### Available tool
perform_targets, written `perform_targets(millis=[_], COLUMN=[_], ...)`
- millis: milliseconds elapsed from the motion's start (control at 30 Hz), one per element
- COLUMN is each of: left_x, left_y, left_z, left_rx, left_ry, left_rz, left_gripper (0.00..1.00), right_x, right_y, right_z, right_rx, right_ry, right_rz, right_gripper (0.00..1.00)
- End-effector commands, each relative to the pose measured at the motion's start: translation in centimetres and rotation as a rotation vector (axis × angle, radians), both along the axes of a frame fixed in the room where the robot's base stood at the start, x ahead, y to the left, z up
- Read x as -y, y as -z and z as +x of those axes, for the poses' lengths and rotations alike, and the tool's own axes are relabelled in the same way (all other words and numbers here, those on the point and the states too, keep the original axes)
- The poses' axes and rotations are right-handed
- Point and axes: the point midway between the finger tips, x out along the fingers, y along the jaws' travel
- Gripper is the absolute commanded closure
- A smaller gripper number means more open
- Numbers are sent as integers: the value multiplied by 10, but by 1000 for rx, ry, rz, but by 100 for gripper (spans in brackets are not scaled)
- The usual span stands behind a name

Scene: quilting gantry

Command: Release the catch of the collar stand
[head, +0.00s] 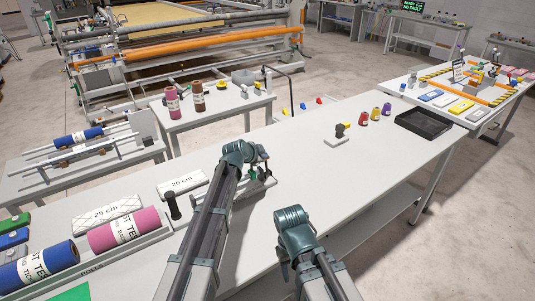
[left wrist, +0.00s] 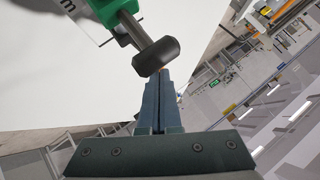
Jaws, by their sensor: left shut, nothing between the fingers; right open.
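The collar stand (head: 262,184) is on the long white table in the head view, mostly hidden behind my left arm. In the left wrist view a green block (left wrist: 108,8) carries a metal rod ending in a dark rounded knob (left wrist: 157,57); I take this for the catch. My left gripper (left wrist: 163,76) is shut and empty, its fingertips right at the knob's lower edge; I cannot tell whether they touch. It also shows in the head view (head: 260,155) over the stand. My right gripper (head: 296,226) is open, low at the table's front edge, its fingers mostly hidden.
A dark post (head: 173,206), white "25 cm" blocks (head: 182,184) and a tray of pink and blue rolls (head: 125,229) lie left of my left arm. Between is clear tabletop.

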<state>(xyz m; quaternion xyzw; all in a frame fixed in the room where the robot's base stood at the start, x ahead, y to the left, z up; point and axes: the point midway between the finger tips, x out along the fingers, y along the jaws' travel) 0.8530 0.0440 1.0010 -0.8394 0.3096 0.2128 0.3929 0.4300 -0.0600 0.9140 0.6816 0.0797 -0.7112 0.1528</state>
Motion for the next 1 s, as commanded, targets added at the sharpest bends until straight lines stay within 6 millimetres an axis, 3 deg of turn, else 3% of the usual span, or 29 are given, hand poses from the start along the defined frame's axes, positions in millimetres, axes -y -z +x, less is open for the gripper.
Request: perform_targets(millis=[200,467,1000], left_x=[-10,-9,-9], left_y=[-1,1,-15], left_z=[17,12,12], left_rx=[-129,-125,-123], left_ry=[-1,0,1], left_rz=[-93,-91,-89], left_gripper=[100,100,100], right_x=[0,0,0], right_y=[-12,-10,-26], right_z=[0,0,0], right_rx=[0,0,0], right_ry=[0,0,0], right_rz=[0,0,0], right_gripper=[50,50,50])
